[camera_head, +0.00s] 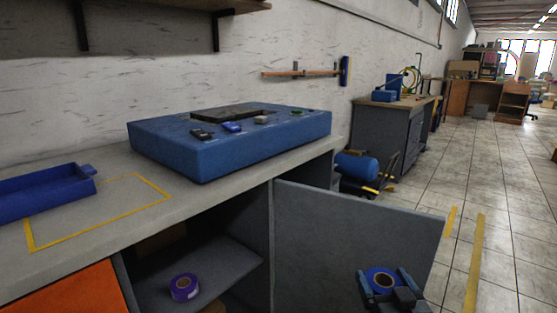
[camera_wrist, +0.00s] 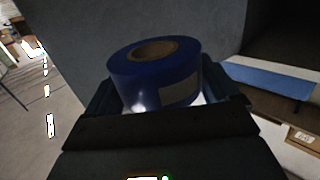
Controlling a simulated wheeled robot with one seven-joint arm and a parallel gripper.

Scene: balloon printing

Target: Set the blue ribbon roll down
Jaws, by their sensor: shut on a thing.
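The blue ribbon roll (camera_head: 383,279) has a pale tan core and is at the lower right in the head view. My gripper (camera_head: 394,284) is shut on it, in front of the open grey cabinet door. In the wrist view the roll (camera_wrist: 155,74) sits between the fingers of my gripper (camera_wrist: 168,104), with its core facing up and a pale label on its side. The lower ends of the fingers are partly hidden behind the roll and the gripper body.
A purple roll (camera_head: 184,287) stands on the open cabinet's shelf (camera_head: 225,264). On the counter (camera_head: 105,162) are a blue machine block (camera_head: 235,152), a blue tray (camera_head: 42,194) and a yellow-taped rectangle (camera_head: 100,237). The open door (camera_head: 345,235) stands beside my gripper. Tiled floor lies free at right.

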